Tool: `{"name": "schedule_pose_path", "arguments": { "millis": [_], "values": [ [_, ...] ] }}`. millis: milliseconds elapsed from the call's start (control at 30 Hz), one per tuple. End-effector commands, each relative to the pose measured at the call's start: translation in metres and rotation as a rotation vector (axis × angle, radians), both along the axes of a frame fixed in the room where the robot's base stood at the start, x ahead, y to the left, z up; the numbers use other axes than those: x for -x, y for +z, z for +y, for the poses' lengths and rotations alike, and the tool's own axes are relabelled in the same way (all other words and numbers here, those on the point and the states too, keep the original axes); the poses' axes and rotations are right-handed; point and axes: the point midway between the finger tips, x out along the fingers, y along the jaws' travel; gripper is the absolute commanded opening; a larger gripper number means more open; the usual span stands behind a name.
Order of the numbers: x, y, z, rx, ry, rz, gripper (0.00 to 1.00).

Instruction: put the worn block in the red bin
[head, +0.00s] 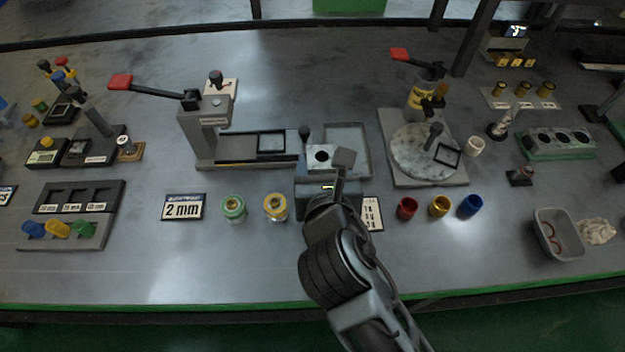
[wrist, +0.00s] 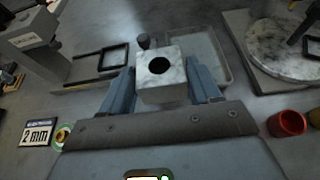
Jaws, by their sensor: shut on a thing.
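A white block with grey mottling and a dark round hole in its top (wrist: 172,85) sits between the two blue-grey fingers of my gripper (wrist: 162,92) in the wrist view. My gripper is shut on it. In the head view the block (head: 313,162) shows at the end of my gripper (head: 325,170), partly hidden by it, in front of a shallow grey tray (head: 360,140). I cannot tell its height above the bench. A small red cup (head: 407,208) stands to the right; it also shows in the wrist view (wrist: 287,123). I see no larger red bin.
A press with a red-ended lever (head: 205,135) and slide stands left of my gripper. A round marbled plate (head: 420,150) on a stand is at right. Green and yellow spools (head: 234,208) and a "2 mm" sign (head: 183,207) lie front left. The front bench strip is mostly clear.

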Motion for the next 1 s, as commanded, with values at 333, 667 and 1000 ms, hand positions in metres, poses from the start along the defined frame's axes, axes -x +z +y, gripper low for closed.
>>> {"name": "schedule_pose_path", "arguments": {
  "millis": [333, 667, 1000],
  "values": [
    [-0.002, -0.018, 0.020, 0.000, -0.001, -0.001, 0.11],
    [-0.002, -0.052, 0.020, 0.000, 0.000, -0.001, 0.00],
    [-0.002, -0.053, 0.020, 0.000, 0.000, 0.000, 0.69]
  ]
}}
